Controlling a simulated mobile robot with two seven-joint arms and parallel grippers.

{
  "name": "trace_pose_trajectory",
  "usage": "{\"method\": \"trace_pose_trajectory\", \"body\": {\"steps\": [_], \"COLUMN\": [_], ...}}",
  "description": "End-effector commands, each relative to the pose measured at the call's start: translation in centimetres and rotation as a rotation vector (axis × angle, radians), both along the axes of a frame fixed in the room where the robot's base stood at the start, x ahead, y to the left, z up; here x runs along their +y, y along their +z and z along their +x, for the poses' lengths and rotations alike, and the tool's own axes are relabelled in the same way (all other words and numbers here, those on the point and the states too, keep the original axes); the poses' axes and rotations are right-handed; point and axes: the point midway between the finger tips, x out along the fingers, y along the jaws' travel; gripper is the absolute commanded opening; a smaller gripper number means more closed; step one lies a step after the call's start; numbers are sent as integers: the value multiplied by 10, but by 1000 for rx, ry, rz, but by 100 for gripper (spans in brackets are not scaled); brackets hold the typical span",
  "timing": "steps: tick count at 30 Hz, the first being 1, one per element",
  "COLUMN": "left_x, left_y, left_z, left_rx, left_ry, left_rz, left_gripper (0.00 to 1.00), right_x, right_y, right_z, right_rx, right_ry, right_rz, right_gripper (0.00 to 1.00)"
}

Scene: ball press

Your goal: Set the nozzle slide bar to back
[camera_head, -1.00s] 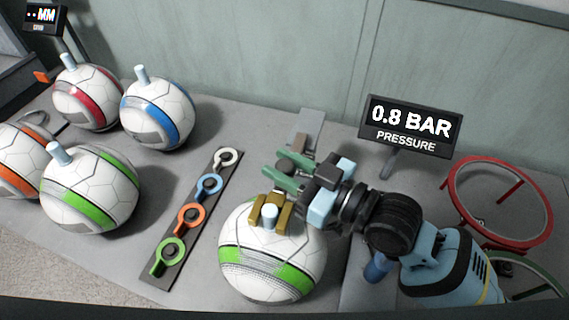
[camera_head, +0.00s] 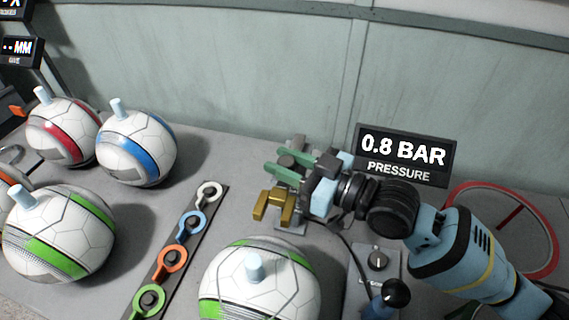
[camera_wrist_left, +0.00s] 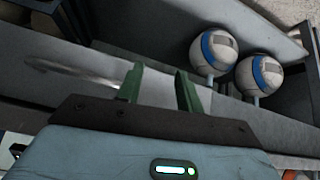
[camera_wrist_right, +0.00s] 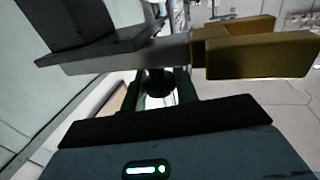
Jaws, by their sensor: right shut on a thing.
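My right gripper (camera_head: 287,163) has green fingers and is shut beside the gold nozzle jaws (camera_head: 274,207). In the right wrist view, the right gripper (camera_wrist_right: 158,85) has a dark round knob (camera_wrist_right: 155,82) between its fingers, under a grey slide bar (camera_wrist_right: 130,55) that joins the gold jaws (camera_wrist_right: 262,48). In the head view, the gold jaws stand behind and apart from the stem of the green-striped ball (camera_head: 254,267). The right hand hides much of the bar. My left gripper (camera_wrist_left: 160,84) is open and empty in the left wrist view, and out of the head view.
A pressure display (camera_head: 403,155) reads 0.8 BAR, with a dial (camera_head: 377,261) below it. A strip with coloured rings (camera_head: 190,226) lies left of the ball. Several balls, one blue-striped (camera_head: 137,148), stand farther left. A red hoop (camera_head: 553,235) is at the right.

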Motion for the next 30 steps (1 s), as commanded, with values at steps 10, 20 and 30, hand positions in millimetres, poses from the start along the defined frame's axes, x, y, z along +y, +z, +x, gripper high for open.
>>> {"method": "trace_pose_trajectory", "body": {"steps": [10,20,30], "left_x": [0,0,1], "left_y": [-1,-5,-15], "left_z": [-6,-12,-15], "left_rx": [10,23,34], "left_ry": [0,-1,-3], "left_rz": [0,1,2], "left_gripper": [36,36,36], "right_x": [-1,-13,-53], "right_y": [2,0,-1], "right_z": [2,-6,-32], "right_rx": [-6,-4,-3], "right_ry": [-4,-4,-5], "right_rz": [0,-3,-4], "right_gripper": [51,51,51]}}
